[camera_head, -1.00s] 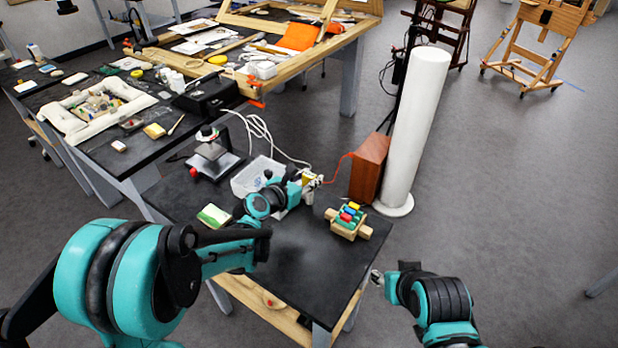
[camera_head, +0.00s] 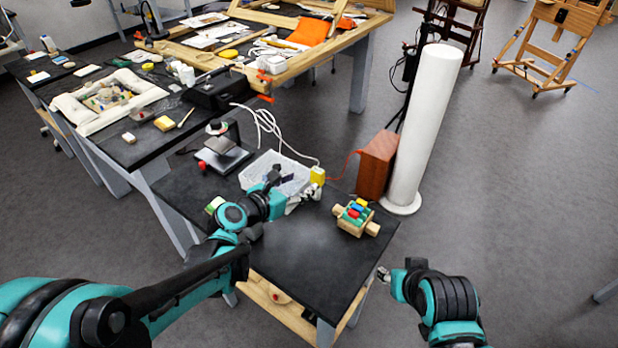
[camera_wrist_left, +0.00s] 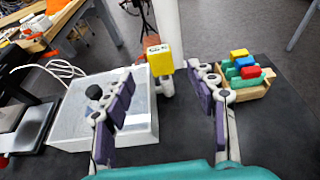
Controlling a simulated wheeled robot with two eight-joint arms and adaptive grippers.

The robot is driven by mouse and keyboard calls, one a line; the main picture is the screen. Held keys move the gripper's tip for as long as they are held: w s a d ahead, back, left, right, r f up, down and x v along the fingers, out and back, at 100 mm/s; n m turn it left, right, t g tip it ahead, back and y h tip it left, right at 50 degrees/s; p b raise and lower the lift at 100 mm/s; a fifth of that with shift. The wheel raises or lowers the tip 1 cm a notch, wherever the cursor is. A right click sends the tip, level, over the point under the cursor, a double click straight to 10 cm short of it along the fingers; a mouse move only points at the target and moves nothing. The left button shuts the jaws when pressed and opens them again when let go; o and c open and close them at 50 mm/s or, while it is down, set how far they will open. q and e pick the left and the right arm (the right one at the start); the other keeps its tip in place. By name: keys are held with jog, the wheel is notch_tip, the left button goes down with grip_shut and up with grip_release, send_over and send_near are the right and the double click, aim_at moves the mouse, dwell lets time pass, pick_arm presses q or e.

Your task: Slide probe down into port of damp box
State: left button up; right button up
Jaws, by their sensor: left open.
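The probe appears to be the yellow-bodied piece (camera_head: 317,176) at the table's far edge, beside the damp box. In the left wrist view the yellow body (camera_wrist_left: 160,60) sits above a grey lower part. The damp box is the translucent white box (camera_head: 250,180); in the wrist view it (camera_wrist_left: 72,125) lies left, with a dark round piece near its right side. I cannot make out the port. My left gripper (camera_head: 306,195) is open and empty, its purple-padded fingers (camera_wrist_left: 165,103) apart, with the probe ahead between them. My right gripper (camera_head: 383,274) is off the table's right side; its jaws are too small to judge.
A wooden holder with coloured blocks (camera_head: 355,216) stands right of the left gripper. A stand with a dark plate (camera_head: 222,154) is left of the box. A brown box (camera_head: 376,166) and white column (camera_head: 424,130) stand beyond the table. The front tabletop (camera_head: 300,260) is clear.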

pick_arm(q)
jog(key=shift+v, duration=1.2)
jog(key=s+a+f+m+g+y, duration=0.2)
jog(key=s+a+m+y, duration=0.2)
jog(key=s+m, duration=0.6)
jog(key=s+a+f+m+g+y, duration=0.2)
jog(key=s+a+m, duration=0.5)
jog(key=m, duration=1.2)
jog(key=s+y, duration=0.1)
jog(key=s, duration=0.3)
jog(key=shift+a+g+y, duration=0.3)
jog(key=shift+y, duration=0.1)
